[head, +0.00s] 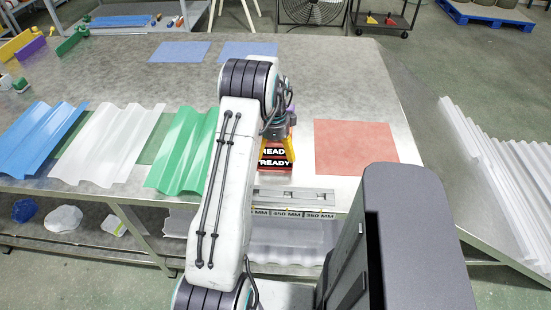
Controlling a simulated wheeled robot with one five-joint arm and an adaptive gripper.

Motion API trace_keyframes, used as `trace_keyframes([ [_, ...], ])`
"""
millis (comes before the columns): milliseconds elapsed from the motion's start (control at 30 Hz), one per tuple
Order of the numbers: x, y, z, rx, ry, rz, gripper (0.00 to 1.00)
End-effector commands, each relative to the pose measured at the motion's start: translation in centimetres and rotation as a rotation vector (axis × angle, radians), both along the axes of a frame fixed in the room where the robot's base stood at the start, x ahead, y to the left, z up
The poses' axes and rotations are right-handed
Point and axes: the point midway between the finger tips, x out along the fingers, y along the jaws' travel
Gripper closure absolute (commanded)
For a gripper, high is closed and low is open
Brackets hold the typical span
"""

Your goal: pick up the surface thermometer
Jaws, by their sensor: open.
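My arm reaches over the metal table, and my gripper (279,129) hangs partly hidden behind the arm link. Its jaws are open, above a black and red sign (274,163) whose lettering reads "READY". A slim yellow piece (291,149) shows at the gripper, over the right side of the sign. I cannot tell whether it is the surface thermometer or something else. No other thing in view is clearly the thermometer. My arm hides part of the table.
Blue (43,133), clear white (108,143) and green (184,149) corrugated sheets lie on the left. A red mat (354,147) lies flat on the right. A slotted metal strip (292,195) with millimetre labels is at the front edge. Blue mats (180,52) lie at the back.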

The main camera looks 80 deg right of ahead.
Motion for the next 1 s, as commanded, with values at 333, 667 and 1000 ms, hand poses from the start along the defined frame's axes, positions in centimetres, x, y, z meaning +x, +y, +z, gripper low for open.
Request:
trace_keyframes([
  [333,-0.3,0.3,-3.8,0.004,-0.001,0.002,0.11],
  [667,-0.3,0.2,-5.0,0.0,0.0,0.003,0.11],
  [1000,-0.2,0.2,-5.0,0.0,0.0,0.003,0.31],
])
